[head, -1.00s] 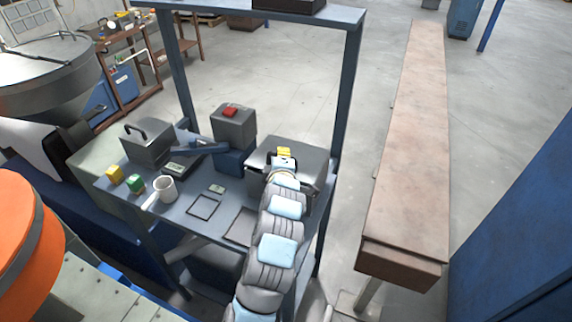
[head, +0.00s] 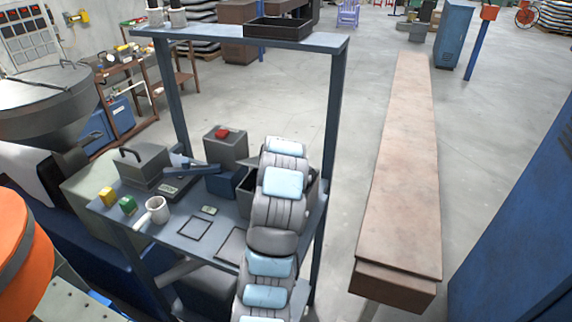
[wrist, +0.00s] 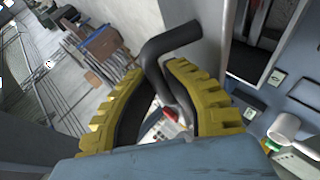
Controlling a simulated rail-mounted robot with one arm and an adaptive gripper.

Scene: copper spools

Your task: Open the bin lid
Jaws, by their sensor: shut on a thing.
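The bin (head: 309,196) stands at the right end of the blue bench, mostly behind my arm. Its dark open top shows beside the arm. Part of its grey lid (head: 258,162) appears raised on the left side of the arm. In the wrist view, the yellow padded fingers of my gripper (wrist: 157,88) are shut around a dark bent handle (wrist: 176,38). The handle joins a grey panel (wrist: 207,18), which looks like the lid. My gripper is hidden behind my arm in the head view, and the lid's full angle cannot be seen there.
A frame with an upper shelf (head: 215,35) rises behind.

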